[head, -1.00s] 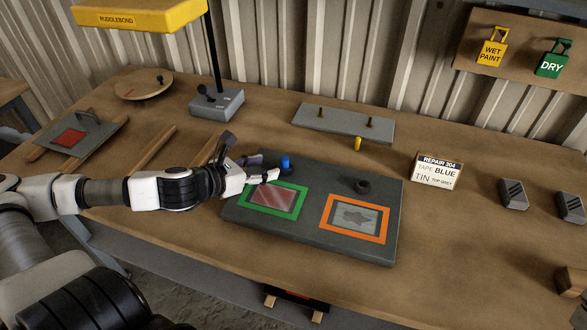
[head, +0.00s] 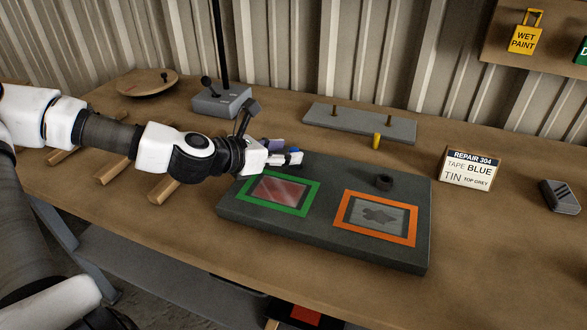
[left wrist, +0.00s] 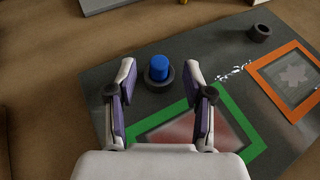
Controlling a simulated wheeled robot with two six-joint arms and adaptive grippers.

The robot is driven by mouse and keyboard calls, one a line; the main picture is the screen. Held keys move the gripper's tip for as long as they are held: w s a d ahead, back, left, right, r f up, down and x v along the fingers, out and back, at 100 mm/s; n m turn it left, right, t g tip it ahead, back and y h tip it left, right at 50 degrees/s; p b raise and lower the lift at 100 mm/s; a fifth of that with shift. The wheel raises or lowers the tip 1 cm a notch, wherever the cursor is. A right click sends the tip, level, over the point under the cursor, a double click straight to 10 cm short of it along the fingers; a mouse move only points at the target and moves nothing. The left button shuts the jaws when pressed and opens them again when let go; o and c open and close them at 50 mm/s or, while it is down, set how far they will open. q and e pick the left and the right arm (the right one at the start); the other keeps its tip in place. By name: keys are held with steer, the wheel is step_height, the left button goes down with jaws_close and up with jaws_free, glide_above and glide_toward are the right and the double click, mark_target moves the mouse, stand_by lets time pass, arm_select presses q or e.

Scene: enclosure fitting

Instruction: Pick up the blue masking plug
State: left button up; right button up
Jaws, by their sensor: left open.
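The blue masking plug (left wrist: 159,66) stands upright in a dark round collar on the grey board, near the back edge behind the green frame. In the head view it is mostly hidden behind the fingers, with a bit of blue (head: 295,150) showing. My left gripper (head: 286,157) is open at the board's back left. In the left wrist view its two fingers (left wrist: 160,78) point at the plug, one on each side, with clear gaps to it. I see no contact. My right gripper is not in view.
The grey board (head: 322,215) carries a green frame (head: 290,208), an orange frame (head: 342,223) and an empty-looking dark collar (head: 384,182). Behind stand a yellow peg (head: 376,141) and a grey plate with pegs (head: 345,121). A repair sign (head: 469,170) stands right. Table at right front is clear.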

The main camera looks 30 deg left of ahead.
mark_target(293, 150)
arm_select(q)
steer(key=shift+b+x, duration=0.8)
steer(key=shift+x, duration=0.45)
steer(key=shift+w+d+f, duration=0.1)
steer(key=shift+w+f, duration=0.15)
steer(key=shift+w, duration=0.2)
steer(key=shift+r, duration=0.1)
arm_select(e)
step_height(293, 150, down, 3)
arm_select(q)
jaws_close()
